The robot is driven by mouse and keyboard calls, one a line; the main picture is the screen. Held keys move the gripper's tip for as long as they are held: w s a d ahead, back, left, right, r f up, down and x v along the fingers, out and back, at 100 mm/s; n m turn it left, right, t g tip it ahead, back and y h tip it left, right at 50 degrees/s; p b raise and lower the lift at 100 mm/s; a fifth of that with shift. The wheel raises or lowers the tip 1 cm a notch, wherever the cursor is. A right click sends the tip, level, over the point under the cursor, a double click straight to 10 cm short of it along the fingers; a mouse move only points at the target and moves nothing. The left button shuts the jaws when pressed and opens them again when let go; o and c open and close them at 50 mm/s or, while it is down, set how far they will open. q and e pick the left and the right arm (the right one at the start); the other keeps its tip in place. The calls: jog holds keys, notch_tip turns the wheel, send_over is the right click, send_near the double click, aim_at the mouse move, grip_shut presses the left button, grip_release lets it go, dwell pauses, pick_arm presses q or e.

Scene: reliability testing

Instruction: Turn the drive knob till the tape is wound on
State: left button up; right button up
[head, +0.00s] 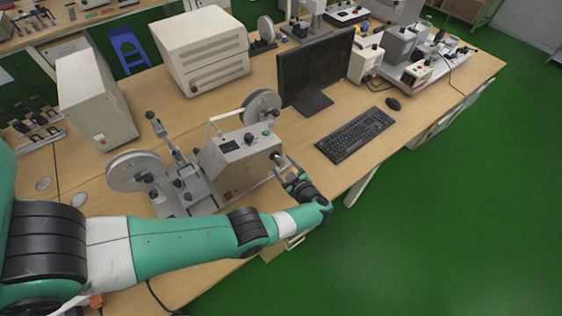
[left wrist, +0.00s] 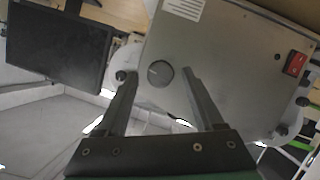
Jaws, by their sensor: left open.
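A tape winding machine with a grey box (head: 240,158) stands at the table's front edge in the head view. It has a large reel (head: 140,170) at the left and a smaller reel (head: 262,104) behind. In the left wrist view, the round grey drive knob (left wrist: 159,73) is on a flat face of the box. My left gripper (head: 284,169) is open at the box's right side. In the left wrist view its two fingers lie either side of the knob, with visible gaps. Contact with the knob cannot be told. My right gripper is in neither view.
A black monitor (head: 315,72), keyboard (head: 355,134) and mouse (head: 393,103) are to the right of the machine. White cabinets (head: 95,98) (head: 202,58) stand behind it. The green floor (head: 450,210) beyond the front edge is clear.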

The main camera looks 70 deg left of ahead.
pick_arm(q)
jog(key=p+v, duration=0.1)
jog(key=v, duration=0.8)
jog(key=shift+w, duration=0.1)
